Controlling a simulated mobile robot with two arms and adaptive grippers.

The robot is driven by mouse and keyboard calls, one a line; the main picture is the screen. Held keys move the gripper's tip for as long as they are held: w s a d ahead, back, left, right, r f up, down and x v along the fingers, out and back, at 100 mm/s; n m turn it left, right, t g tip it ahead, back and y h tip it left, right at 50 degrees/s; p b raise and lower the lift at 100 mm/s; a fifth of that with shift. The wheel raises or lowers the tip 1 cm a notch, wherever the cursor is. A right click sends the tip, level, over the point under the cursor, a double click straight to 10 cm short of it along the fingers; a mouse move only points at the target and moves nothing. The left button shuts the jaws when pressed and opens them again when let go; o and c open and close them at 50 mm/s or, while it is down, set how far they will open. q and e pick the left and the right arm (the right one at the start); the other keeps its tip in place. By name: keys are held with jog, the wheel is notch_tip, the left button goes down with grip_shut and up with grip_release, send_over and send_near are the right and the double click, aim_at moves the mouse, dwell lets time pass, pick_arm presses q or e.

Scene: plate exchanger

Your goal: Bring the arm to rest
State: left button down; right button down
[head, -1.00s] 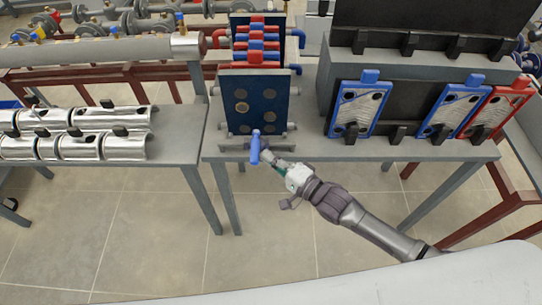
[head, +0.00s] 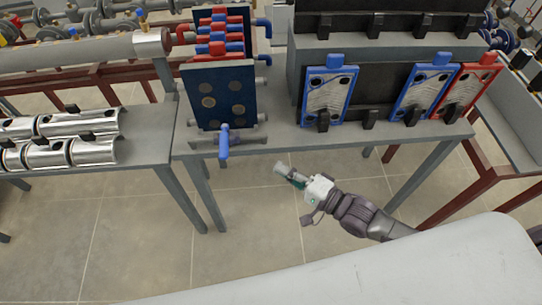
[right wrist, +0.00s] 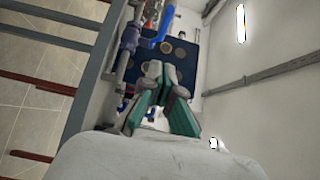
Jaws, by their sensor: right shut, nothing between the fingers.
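My right gripper (head: 281,169) is in front of the middle table, over the floor, with its fingers together and nothing between them. Its fingers also show in the right wrist view (right wrist: 166,78). The plate exchanger (head: 218,95) stands on the table with a dark blue front plate and red and blue pieces behind. A blue handle (head: 224,143) sticks out at its foot, to the left of my gripper and clear of it. In the right wrist view the dark blue plate (right wrist: 180,57) shows beyond the fingers. My left gripper is not in view.
Blue plates (head: 327,95) and a red plate (head: 471,84) stand in the black rack at right. Silver half-cylinders (head: 92,122) lie on the left table. The table's front edge (head: 330,139) is behind my gripper. Open tiled floor (head: 150,240) lies in front.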

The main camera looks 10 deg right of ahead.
jog(key=s+d+f+n+g+h, duration=0.2)
jog(key=d+f+h, duration=0.3)
jog(key=f, duration=0.8)
jog(key=s+d+f+n+g+h, duration=0.1)
jog(key=s+d+f+n+h, duration=0.15)
jog(key=d+f, duration=0.7)
jog(key=s+f+n+g+h, duration=0.45)
jog(key=s+f, duration=0.85)
jog(key=f, duration=0.4)
jog(key=s+a+f+n+g, duration=0.1)
jog(key=s+f+g, duration=0.1)
jog(key=s, duration=0.7)
jog(key=s+a+f+n+g, duration=0.2)
jog(key=s+f+g, duration=0.1)
jog(key=s, duration=0.5)
jog(key=shift+s+a+f, duration=0.15)
jog(key=shift+s+f, duration=0.2)
jog(key=shift+f, duration=0.25)
